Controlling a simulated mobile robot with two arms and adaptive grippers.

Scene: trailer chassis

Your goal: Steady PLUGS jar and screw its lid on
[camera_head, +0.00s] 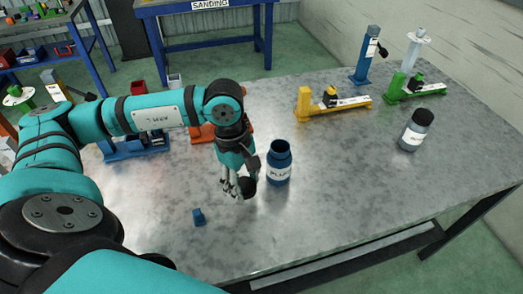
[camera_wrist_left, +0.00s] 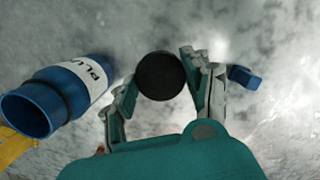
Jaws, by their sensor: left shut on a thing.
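The blue PLUGS jar (camera_head: 279,163) stands upright and open-topped on the grey metal table, its white label facing me. In the left wrist view the jar (camera_wrist_left: 65,97) is at the left, with its open mouth towards the lower left. My left gripper (camera_head: 238,186) is just left of the jar, pointing down. It is shut on a round black lid (camera_wrist_left: 160,75), which sits between its fingertips beside the jar, not on it. The lid (camera_head: 248,188) also shows in the head view. My right gripper is not in view.
A small blue block (camera_head: 199,217) lies in front of the gripper. A dark-lidded jar (camera_head: 415,130) stands at the right. Yellow (camera_head: 333,104) and green (camera_head: 415,90) fixtures, a blue post (camera_head: 367,58) and an orange fixture (camera_head: 203,132) are farther back. The table's front right is clear.

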